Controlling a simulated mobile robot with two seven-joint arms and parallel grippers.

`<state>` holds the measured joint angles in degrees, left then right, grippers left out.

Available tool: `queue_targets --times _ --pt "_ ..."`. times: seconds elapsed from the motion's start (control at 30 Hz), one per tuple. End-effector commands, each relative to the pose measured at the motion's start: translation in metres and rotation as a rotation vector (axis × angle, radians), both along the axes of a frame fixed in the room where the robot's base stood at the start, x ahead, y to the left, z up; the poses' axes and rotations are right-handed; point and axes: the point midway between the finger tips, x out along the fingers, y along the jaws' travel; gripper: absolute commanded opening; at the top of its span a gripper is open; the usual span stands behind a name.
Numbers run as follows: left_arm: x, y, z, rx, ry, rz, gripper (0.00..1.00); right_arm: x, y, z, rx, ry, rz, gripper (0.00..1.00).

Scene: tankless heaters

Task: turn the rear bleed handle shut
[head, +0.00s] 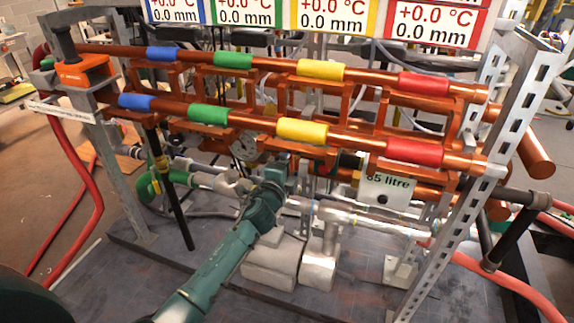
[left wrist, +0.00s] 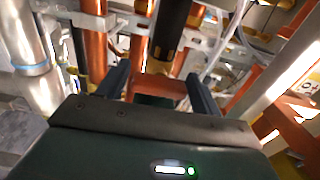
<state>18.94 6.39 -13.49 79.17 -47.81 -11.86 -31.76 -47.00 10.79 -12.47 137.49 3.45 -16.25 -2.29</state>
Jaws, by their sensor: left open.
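My left gripper (head: 290,165) reaches from the bottom left into the heater rig, below the lower copper pipe (head: 345,143). In the left wrist view its two dark fingers are open (left wrist: 158,74), with a gap between them. A copper-coloured bracket (left wrist: 160,86) shows between the fingers, and a black cylinder (left wrist: 172,28) stands beyond it. I cannot tell whether the fingers touch the bracket. I cannot pick out the rear bleed handle for certain in either view; the arm and pipework hide much of that area. My right gripper is not in view.
Two copper pipes carry blue, green, yellow and red bands. A perforated metal upright (head: 470,190) stands at the right; red hoses (head: 82,165) run at the left.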

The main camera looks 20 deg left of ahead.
Motion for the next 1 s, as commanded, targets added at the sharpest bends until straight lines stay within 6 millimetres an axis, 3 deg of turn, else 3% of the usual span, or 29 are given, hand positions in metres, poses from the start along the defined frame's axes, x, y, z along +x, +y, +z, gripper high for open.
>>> queue_targets --times 0.17,0.5,0.7,1.0 --pt "-0.013 0.001 0.0 0.0 0.002 0.0 0.65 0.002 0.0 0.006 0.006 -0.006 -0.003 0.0" --pt "-0.086 0.003 0.0 0.001 0.003 0.001 0.65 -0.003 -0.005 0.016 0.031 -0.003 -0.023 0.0" --pt "-0.119 0.004 -0.001 0.0 0.002 0.0 0.65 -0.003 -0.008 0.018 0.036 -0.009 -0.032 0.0" --pt "-0.132 0.005 0.0 0.0 0.001 0.0 0.65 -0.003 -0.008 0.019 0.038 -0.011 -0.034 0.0"
